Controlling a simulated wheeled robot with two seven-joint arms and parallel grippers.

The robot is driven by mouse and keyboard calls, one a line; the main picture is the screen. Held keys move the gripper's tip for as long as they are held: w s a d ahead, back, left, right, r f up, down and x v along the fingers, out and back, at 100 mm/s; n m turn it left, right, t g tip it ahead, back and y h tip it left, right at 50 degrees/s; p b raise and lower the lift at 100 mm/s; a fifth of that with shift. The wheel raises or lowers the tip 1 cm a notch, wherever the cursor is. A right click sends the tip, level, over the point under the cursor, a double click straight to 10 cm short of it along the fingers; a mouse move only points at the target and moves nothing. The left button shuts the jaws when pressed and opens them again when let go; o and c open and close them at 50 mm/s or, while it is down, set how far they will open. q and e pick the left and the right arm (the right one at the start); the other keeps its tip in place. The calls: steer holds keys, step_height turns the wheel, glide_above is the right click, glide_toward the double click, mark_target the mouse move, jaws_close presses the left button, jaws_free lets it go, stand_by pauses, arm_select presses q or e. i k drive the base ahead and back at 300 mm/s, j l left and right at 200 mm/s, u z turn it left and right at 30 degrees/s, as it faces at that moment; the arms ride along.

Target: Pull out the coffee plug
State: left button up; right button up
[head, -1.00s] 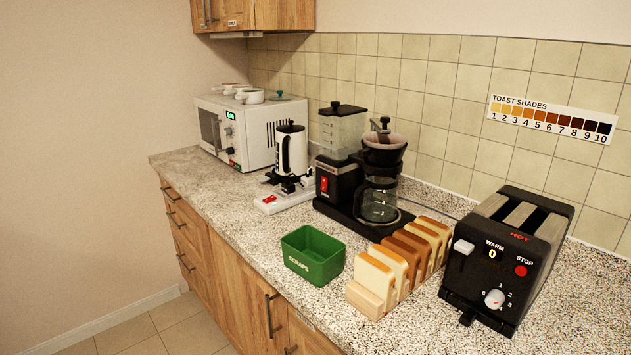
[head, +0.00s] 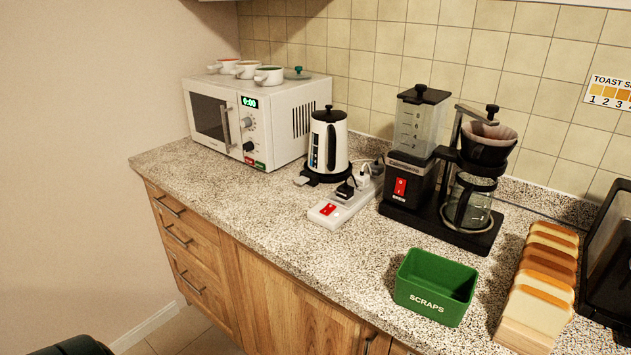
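The coffee maker (head: 408,182), black with a clear water tank and a red switch, stands against the tiled wall. Its glass carafe (head: 470,205) sits under the filter cone. Left of it lies a white power strip (head: 335,214) with a red switch at its near end. A black plug (head: 346,189) sits in the strip, with a white plug (head: 364,178) behind it and another plug close to the coffee maker. I cannot tell from the cords which plug belongs to the coffee maker. Neither of my grippers is in view.
A white kettle (head: 328,142) stands left of the strip, and a microwave (head: 262,118) with small pots on top is farther left. A green scraps bin (head: 436,288), bread slices (head: 545,275) and a black toaster (head: 612,270) stand to the right. The front-left counter is clear.

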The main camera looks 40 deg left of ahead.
mark_target(345, 191)
steer(key=j, duration=0.65)
steer(key=k+j, duration=0.1)
steer(key=j, duration=0.5)
